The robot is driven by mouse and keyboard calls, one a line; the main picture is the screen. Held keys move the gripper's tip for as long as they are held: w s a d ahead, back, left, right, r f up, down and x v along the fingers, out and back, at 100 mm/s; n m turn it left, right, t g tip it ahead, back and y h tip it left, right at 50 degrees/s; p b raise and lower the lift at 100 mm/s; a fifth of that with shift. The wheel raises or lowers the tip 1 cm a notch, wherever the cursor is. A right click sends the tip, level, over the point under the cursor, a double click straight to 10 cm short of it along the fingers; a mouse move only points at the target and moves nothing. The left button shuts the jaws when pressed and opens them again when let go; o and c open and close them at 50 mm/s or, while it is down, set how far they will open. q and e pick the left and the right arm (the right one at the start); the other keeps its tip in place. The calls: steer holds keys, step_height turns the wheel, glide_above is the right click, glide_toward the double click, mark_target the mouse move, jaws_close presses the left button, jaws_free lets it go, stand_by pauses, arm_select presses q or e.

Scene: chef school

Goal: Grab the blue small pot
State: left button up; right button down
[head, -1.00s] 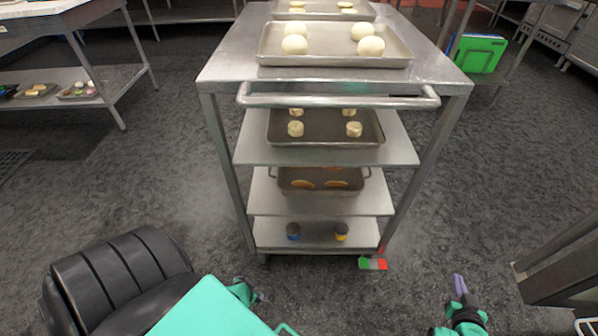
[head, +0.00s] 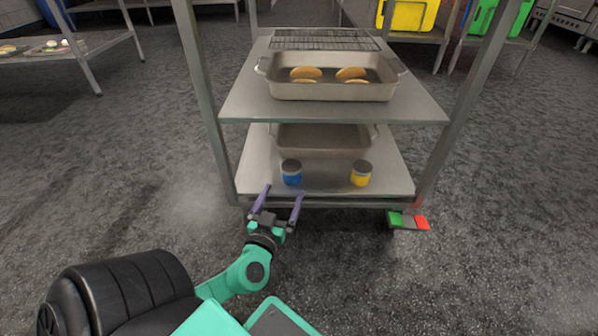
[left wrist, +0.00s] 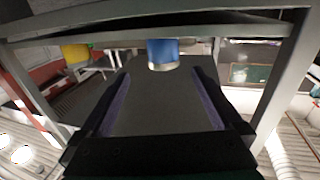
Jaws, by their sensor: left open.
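The small blue pot (head: 291,174) with a dark lid stands at the front left of the cart's bottom shelf (head: 325,186). My left gripper (head: 283,191) is open and empty at the shelf's front edge, its purple fingers pointing at the pot and still short of it. In the left wrist view the blue pot (left wrist: 163,54) shows beyond the fingertips, roughly midway between the two fingers, under the shelf above. A small yellow pot (head: 361,174) with a dark lid stands to the right on the same shelf. My right gripper does not show in the head view now.
The shelf above (head: 412,108) holds a pan (head: 330,91) with bread, close over the bottom shelf. A deep pan (head: 325,140) sits behind the pots. Cart posts (head: 205,110) stand at both sides. A green and red pedal (head: 408,220) is at the lower right.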

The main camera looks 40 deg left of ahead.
mark_target(295, 161)
arm_select(q)
steer(key=x, duration=0.4)
steer(key=b+x, duration=0.1)
steer(key=x, duration=0.9)
steer(key=shift+s+a+r, duration=0.15)
steer(key=shift+s+a, duration=0.05)
steer(key=shift+a, duration=0.05)
steer(key=c, duration=1.5)
